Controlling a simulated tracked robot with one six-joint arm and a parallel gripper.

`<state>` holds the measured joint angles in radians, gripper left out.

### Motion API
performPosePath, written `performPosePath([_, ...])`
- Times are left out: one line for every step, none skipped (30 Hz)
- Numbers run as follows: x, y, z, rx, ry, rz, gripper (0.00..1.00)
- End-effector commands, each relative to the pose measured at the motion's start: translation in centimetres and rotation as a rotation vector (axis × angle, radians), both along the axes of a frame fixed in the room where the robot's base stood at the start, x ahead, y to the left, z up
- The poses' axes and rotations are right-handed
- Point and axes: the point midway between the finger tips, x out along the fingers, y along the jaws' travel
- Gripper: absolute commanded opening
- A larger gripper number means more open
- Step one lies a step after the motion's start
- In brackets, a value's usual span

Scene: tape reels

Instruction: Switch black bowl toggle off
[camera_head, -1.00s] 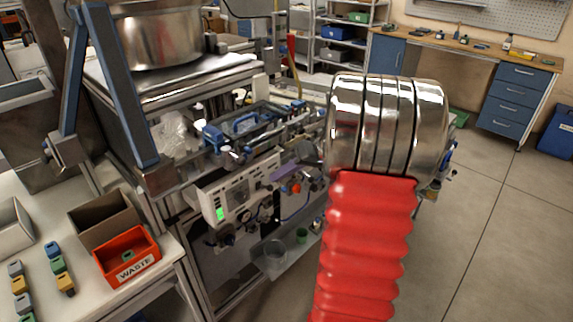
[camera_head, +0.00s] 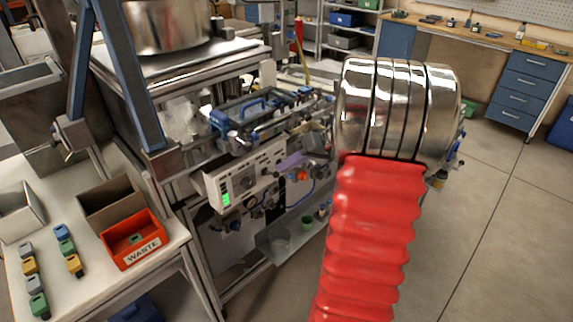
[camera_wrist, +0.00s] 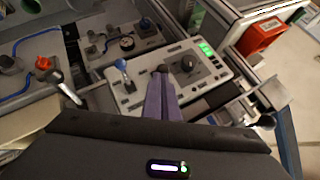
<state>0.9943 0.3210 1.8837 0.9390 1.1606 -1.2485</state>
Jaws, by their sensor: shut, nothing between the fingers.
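A pale control panel (camera_head: 243,177) with a lit green display stands on the front of the machine; it fills the middle of the wrist view (camera_wrist: 150,80). A black dial (camera_wrist: 187,63) sits right of centre on it and a blue-tipped lever (camera_wrist: 122,66) at its left. My gripper (camera_wrist: 161,78), with purple fingers, is shut and empty over the panel between these two. A dark round tip (camera_wrist: 162,69) shows right at the fingertips; I cannot tell whether it is the black toggle or whether they touch.
An orange-red waste bin (camera_head: 133,240) and an open brown box (camera_head: 110,203) stand on the left table. A red-knobbed lever (camera_wrist: 44,63) and a gauge (camera_wrist: 127,43) sit on neighbouring plates. A large steel vessel (camera_head: 165,25) stands above. The floor at right is clear.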

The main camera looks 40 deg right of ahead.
Motion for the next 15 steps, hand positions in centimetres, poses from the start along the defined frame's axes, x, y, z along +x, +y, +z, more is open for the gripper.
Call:
performPosePath([-0.1,0.0,-0.1,0.001,0.0,-0.001,0.0])
performPosePath([-0.1,0.0,-0.1,0.001,0.0,-0.001,0.0])
performPosePath([-0.1,0.0,-0.2,0.001,0.0,-0.001,0.0])
performPosePath([-0.1,0.0,-0.2,0.001,0.0,-0.001,0.0])
performPosePath([-0.2,0.0,-0.3,0.001,0.0,-0.001,0.0])
performPosePath([-0.2,0.0,-0.3,0.001,0.0,-0.001,0.0])
performPosePath([-0.3,0.0,-0.4,0.001,0.0,-0.001,0.0])
performPosePath([-0.3,0.0,-0.5,0.001,0.0,-0.001,0.0])
performPosePath([-0.4,0.0,-0.6,0.001,0.0,-0.001,0.0])
performPosePath([-0.5,0.0,-0.7,0.001,0.0,-0.001,0.0])
performPosePath([-0.5,0.0,-0.9,0.001,0.0,-0.001,0.0])
performPosePath([-0.6,0.0,-1.0,0.002,0.001,0.0,0.0])
performPosePath([-0.7,0.0,-1.2,0.002,0.001,0.0,0.0])
performPosePath([-0.8,0.0,-1.4,0.003,0.002,-0.001,0.0])
performPosePath([-0.9,0.0,-1.6,0.003,0.002,-0.001,0.0])
